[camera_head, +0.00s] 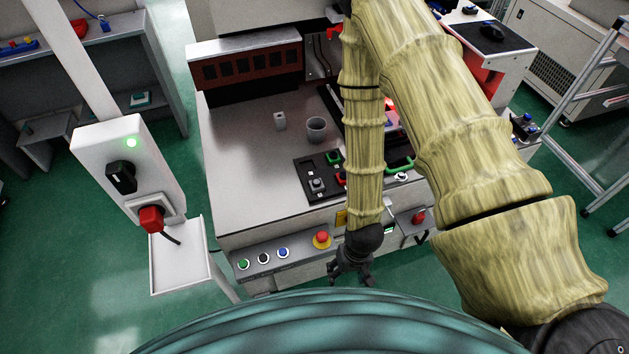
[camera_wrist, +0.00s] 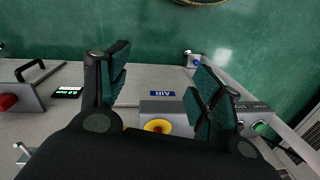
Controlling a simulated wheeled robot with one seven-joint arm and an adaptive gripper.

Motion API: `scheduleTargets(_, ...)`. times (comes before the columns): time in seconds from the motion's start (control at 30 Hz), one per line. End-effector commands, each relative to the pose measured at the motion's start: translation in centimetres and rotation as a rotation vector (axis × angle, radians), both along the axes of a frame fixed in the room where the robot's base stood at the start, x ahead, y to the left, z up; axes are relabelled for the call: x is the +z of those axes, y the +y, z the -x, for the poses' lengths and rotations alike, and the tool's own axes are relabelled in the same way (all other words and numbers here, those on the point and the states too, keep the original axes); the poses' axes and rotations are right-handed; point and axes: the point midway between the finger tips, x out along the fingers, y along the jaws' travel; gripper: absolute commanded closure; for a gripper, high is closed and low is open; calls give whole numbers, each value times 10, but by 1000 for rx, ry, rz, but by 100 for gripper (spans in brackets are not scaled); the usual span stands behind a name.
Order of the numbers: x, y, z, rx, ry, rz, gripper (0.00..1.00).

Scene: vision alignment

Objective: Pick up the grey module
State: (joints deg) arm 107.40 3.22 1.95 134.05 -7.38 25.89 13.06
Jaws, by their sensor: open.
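A small light grey block (camera_head: 279,121) stands upright on the bench top, left of a grey cup (camera_head: 316,129). A grey piece (camera_head: 317,184) also sits on a black plate (camera_head: 300,172) near the bench's front; I cannot tell which is the grey module. My gripper (camera_head: 353,280) hangs in front of the bench's front panel, below and apart from both pieces. In the wrist view its two fingers (camera_wrist: 160,65) are spread with nothing between them. Neither grey piece can be made out in the wrist view.
The front panel carries a red emergency button (camera_head: 322,239) and several coloured buttons, close to my gripper. A green handle (camera_head: 400,165) and a brown slotted rack (camera_head: 246,67) are on the bench. My arm hides part of the bench's right side. The bench's left area is clear.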

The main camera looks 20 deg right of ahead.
Motion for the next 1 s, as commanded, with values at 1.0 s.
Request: scheduleTargets(1.0, 170, 5, -272, -279, 6, 110, 35)
